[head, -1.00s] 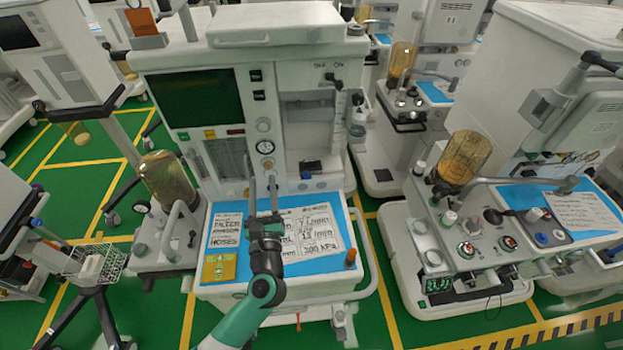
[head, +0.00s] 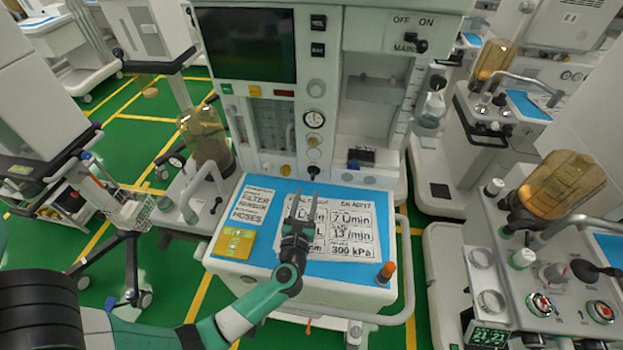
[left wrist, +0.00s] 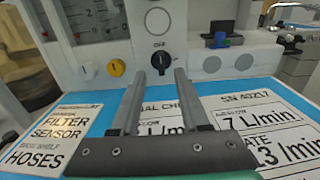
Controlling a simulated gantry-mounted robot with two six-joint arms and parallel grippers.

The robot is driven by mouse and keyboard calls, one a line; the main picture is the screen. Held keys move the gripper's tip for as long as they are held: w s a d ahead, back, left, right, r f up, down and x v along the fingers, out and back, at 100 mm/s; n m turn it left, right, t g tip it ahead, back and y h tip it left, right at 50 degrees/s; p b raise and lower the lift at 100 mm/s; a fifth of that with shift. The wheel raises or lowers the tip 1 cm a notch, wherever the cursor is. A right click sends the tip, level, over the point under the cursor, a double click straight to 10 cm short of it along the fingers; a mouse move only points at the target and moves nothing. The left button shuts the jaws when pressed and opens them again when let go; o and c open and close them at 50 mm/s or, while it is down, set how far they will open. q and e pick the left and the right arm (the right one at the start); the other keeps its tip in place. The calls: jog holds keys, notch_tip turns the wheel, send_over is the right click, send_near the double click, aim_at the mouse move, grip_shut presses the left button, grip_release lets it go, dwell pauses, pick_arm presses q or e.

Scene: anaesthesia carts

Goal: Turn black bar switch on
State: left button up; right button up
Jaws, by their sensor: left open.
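A black switch (head: 415,44) marked OFF, ON and MAIN is on the upper right of the middle cart's front panel. Its handle points left and down in the head view, and its exact setting is hard to read. In the left wrist view a round dial marked OFF (left wrist: 160,58) has a dark bar-shaped knob. My left gripper (head: 306,194) is open and empty above the cart's blue worktop, well below the MAIN switch. In the left wrist view its fingers (left wrist: 158,76) point toward the panel, just below the dial. My right gripper is not in view.
A round gauge (head: 314,118) and a yellow knob (head: 285,170) are on the panel. The blue worktop (head: 272,258) carries printed sheets, a yellow pad (head: 235,243) and an orange-topped post (head: 386,272). An amber canister (head: 206,138) stands left; another cart stands right.

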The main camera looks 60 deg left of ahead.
aim_at(312, 174)
pick_arm(q)
jog(key=b+x, duration=0.1)
jog(key=x, duration=0.7)
grip_shut()
